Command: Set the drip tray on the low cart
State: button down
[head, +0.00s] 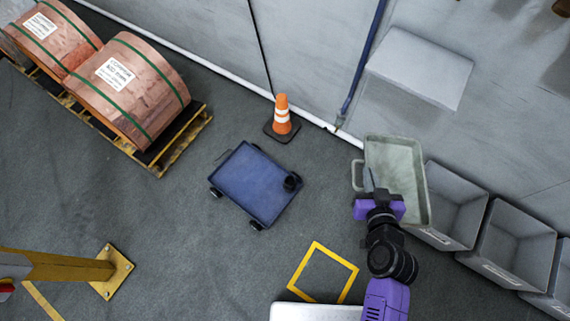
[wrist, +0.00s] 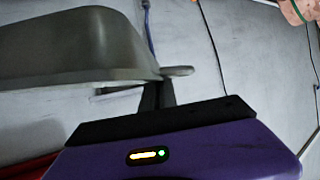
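The drip tray (head: 409,163) is a pale grey-green, shallow tray with a loop handle on its left side. In the head view it is at the right, overlapping the leftmost grey bin. My gripper (head: 369,181) is at the handle side of the tray. In the wrist view, the fingers (wrist: 158,93) are close together at the handle, beside the tray wall (wrist: 80,50), and look shut on it. The exact contact is partly hidden. The low cart (head: 248,187) is a blue flat deck on black wheels, left of my gripper, with a small dark round item at its right edge.
An orange cone (head: 282,119) stands just behind the cart. Copper coils (head: 127,88) sit on a pallet at the left. Grey bins (head: 512,243) line the wall at the right. A yellow post (head: 65,267) stands at lower left. Floor between cart and gripper is clear.

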aim_at(242, 183)
jog(key=i+u, duration=0.1)
jog(key=u, duration=1.6)
jog(key=i+l, duration=0.2)
jog(key=l, duration=0.15)
jog(key=i+l+u, duration=0.15)
jog(key=l, duration=0.25)
jog(key=i+l, duration=0.25)
jog(key=i+l+u, duration=0.1)
jog(key=l, duration=0.4)
jog(key=i, duration=0.05)
